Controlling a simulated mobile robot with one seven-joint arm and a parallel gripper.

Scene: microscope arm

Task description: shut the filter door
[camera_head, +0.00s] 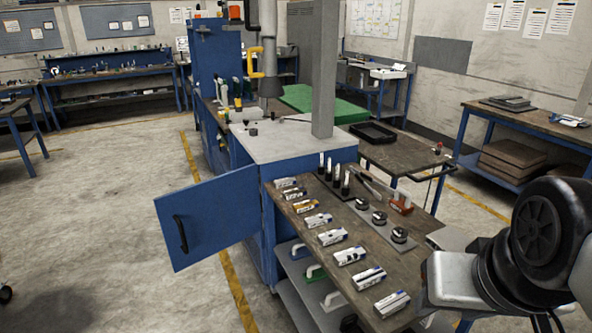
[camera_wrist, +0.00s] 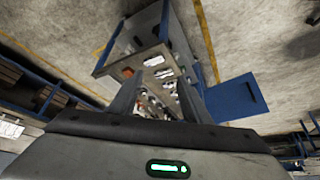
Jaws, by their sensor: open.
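The filter door (camera_head: 208,220) is a flat blue panel with a black bar handle (camera_head: 181,234). It stands swung open to the left of a blue cabinet with a grey top (camera_head: 285,138). In the wrist view the blue door (camera_wrist: 238,98) shows at the right, tilted, well beyond the fingers. My gripper (camera_wrist: 157,92) is open, with nothing between its fingers. It is far from the door and not touching it. In the head view my arm is at the lower right, and the fingers are not clearly seen there.
A wooden-topped bench (camera_head: 335,225) with several small boxes, black round parts and dark upright pieces stands right of the cabinet, between my arm and the door. A black tray (camera_head: 372,132) lies on a table behind. The floor (camera_head: 110,220) left of the door is clear.

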